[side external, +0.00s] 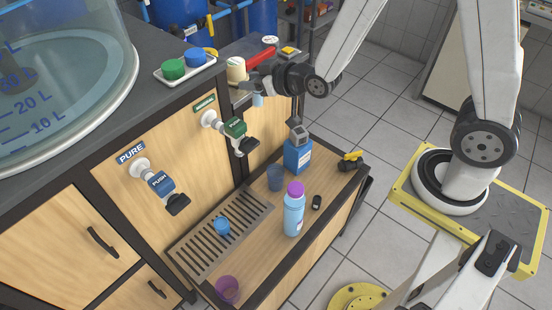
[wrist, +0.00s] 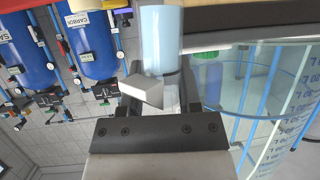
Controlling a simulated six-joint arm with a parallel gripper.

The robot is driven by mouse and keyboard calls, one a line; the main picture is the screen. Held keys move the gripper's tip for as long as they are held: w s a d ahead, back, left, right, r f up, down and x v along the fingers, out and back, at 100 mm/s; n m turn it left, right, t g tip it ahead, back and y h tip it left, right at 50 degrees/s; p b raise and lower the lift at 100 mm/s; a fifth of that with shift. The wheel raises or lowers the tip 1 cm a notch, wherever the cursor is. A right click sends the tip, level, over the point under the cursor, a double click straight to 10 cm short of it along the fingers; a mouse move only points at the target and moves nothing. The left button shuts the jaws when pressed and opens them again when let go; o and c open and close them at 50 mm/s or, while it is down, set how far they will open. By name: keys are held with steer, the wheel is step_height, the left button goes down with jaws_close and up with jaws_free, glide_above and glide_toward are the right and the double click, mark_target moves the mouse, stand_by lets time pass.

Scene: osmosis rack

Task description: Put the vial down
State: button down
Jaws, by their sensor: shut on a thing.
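The vial (side external: 257,100) is a small pale blue translucent tube. My gripper (side external: 256,85) is shut on it and holds it in the air, in front of the cabinet's upper edge and above the lower shelf (side external: 258,262). In the wrist view the vial (wrist: 162,42) stands out between the fingers of my gripper (wrist: 160,92). A grey-white block (wrist: 143,92) covers part of that grip. The vial's lower end appears clear of any surface in the side view.
The shelf carries a drain grate (side external: 205,250), a purple-capped bottle (side external: 293,213), a blue bottle (side external: 298,156) and cups. A tray (side external: 165,73) with caps sits on the counter beside the large tank (side external: 60,80).

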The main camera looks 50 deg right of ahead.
steer(key=a+y, duration=0.1)
steer(key=a, duration=0.1)
steer(key=a+n+y, duration=0.1)
steer(key=a, duration=0.2)
steer(key=s+a+n, duration=0.1)
steer(key=a, duration=0.2)
steer(key=shift+f+g+y, duration=0.25)
steer(key=shift+g+y, duration=0.15)
steer(key=s+a+f+n+y, duration=0.2)
steer(key=s+a+f, duration=0.1)
steer(key=a, duration=0.3)
steer(key=s+a+f, duration=0.4)
steer(key=s+f, duration=0.6)
steer(key=f, duration=0.5)
steer(key=s+d+f+n+g, duration=0.1)
steer(key=s+d+f+n, duration=0.1)
steer(key=s+d+f, duration=0.8)
steer(key=shift+s+d+f+y, duration=0.4)
steer(key=shift+s+f, duration=0.3)
steer(key=shift+s, duration=1.35)
steer(key=shift+w+a, duration=0.1)
steer(key=shift+a, duration=0.05)
